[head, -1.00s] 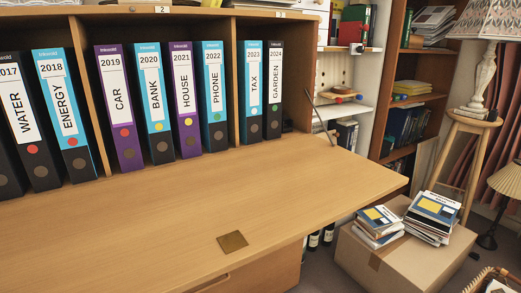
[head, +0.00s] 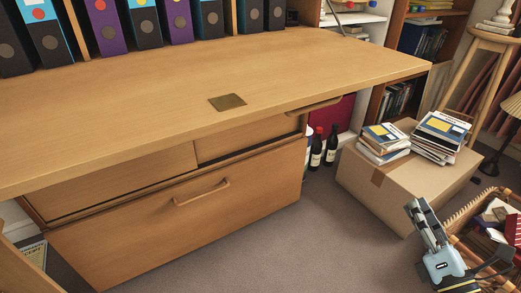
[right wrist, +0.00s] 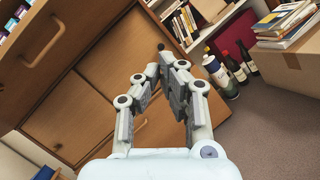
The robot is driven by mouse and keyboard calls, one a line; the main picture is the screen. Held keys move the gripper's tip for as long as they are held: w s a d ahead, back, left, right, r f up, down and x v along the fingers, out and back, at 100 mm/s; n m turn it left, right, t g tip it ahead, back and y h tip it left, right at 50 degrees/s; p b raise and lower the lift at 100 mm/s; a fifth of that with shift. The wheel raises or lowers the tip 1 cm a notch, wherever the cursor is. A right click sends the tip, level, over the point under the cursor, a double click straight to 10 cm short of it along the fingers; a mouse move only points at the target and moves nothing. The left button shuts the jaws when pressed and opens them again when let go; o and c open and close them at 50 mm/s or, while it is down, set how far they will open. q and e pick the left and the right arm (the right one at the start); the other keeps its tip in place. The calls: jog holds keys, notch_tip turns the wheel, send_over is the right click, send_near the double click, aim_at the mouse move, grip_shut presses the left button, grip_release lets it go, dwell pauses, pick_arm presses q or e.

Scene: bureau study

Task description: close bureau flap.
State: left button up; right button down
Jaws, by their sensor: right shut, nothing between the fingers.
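The bureau flap (head: 330,65) is folded down and lies roughly level, like a desk top, with a brass plate (head: 227,102) on its upper face. A wooden bar handle (head: 315,105) shows just below its front edge. My right gripper (head: 418,207) is at the lower right in the head view, in front of the bureau and apart from the flap. In the right wrist view its fingers (right wrist: 160,72) are shut and empty, and a wooden panel with a handle (right wrist: 42,38) shows at the upper left. My left gripper is not in view.
Binders (head: 155,22) stand behind the flap. Drawers (head: 235,215) lie below it. A cardboard box (head: 400,190) with books stands to the right, beside wine bottles (head: 323,148). A wicker basket (head: 480,215) is near my right gripper. The carpet before the bureau is clear.

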pick_arm(q)
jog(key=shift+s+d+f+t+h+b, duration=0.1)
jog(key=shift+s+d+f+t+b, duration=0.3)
jog(key=shift+b, duration=1.85)
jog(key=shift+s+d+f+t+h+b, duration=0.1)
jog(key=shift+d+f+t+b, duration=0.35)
jog(key=shift+b, duration=1.8)
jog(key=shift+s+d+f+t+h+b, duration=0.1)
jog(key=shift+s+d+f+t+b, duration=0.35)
jog(key=shift+b, duration=1.8)
pick_arm(e)
jog(key=w+a+r+n+t+y, duration=0.1)
jog(key=w+a+r+n+y, duration=0.1)
jog(key=w+r+n+y, duration=0.3)
jog(key=w+a+r+n+t+y, duration=0.1)
jog(key=w+a+r+n+y, duration=0.2)
jog(key=r, duration=0.9)
jog(key=shift+w+a+r+n+y, duration=0.35)
jog(key=shift+w+n+y, duration=0.95)
jog(key=shift+w+n, duration=1.4)
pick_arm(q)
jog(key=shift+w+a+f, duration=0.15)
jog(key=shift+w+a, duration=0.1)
pick_arm(e)
jog(key=shift+w+m, duration=0.4)
